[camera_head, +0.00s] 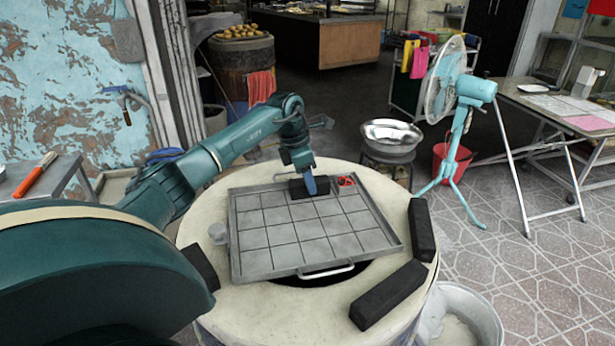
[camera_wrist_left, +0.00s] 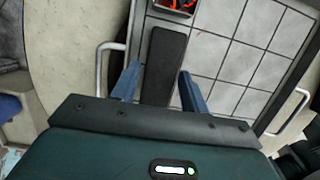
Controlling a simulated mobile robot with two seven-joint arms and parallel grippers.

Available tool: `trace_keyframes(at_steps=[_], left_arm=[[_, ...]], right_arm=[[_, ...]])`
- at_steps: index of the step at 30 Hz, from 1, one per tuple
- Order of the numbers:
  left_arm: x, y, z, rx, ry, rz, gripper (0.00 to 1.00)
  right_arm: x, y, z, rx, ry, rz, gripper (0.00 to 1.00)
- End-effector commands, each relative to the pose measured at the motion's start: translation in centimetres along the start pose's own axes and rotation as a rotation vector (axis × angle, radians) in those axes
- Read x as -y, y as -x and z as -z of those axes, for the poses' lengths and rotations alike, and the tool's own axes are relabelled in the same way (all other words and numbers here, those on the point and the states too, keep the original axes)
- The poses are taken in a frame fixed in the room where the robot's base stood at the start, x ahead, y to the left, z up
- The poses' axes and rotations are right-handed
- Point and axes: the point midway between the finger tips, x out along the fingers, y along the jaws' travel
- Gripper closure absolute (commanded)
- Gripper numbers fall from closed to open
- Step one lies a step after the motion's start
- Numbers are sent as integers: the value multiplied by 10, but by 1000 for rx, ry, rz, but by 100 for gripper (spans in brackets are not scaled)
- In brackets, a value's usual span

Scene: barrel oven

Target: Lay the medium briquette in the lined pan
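The lined pan (camera_head: 238,262) is a grey square tray with a grid of lines, lying on the round pale oven top. A black briquette (camera_head: 298,190) lies flat inside it along the far wall; it also shows in the left wrist view (camera_wrist_left: 165,65). Its size class is not certain. My left gripper (camera_head: 311,184) is low over this briquette, fingers pointing down. In the left wrist view the fingers (camera_wrist_left: 158,88) stand apart on either side of the briquette, with a gap visible at the left finger. My right gripper is not in view.
Other black briquettes lie on the oven rim: one at right (camera_head: 421,230), one at front right (camera_head: 388,294), one at left (camera_head: 200,266), partly hidden by my arm. A small dark box with red contents (camera_head: 346,181) sits in the pan's far right corner. Most grid cells are bare.

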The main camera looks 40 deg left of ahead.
Motion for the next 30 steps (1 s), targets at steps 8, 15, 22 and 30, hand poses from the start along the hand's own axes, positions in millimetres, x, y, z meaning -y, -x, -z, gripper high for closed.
trace_keyframes(at_steps=[8, 15, 22, 30], left_arm=[[0, 0, 0, 0, 0, 0, 44], [-1, 13, -1, 2, -1, -3, 44], [-1, 60, -1, 3, 0, -5, 44], [0, 110, -2, 3, 0, -2, 44]], right_arm=[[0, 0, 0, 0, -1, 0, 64], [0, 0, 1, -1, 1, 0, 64], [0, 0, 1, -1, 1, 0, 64], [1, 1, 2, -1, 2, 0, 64]])
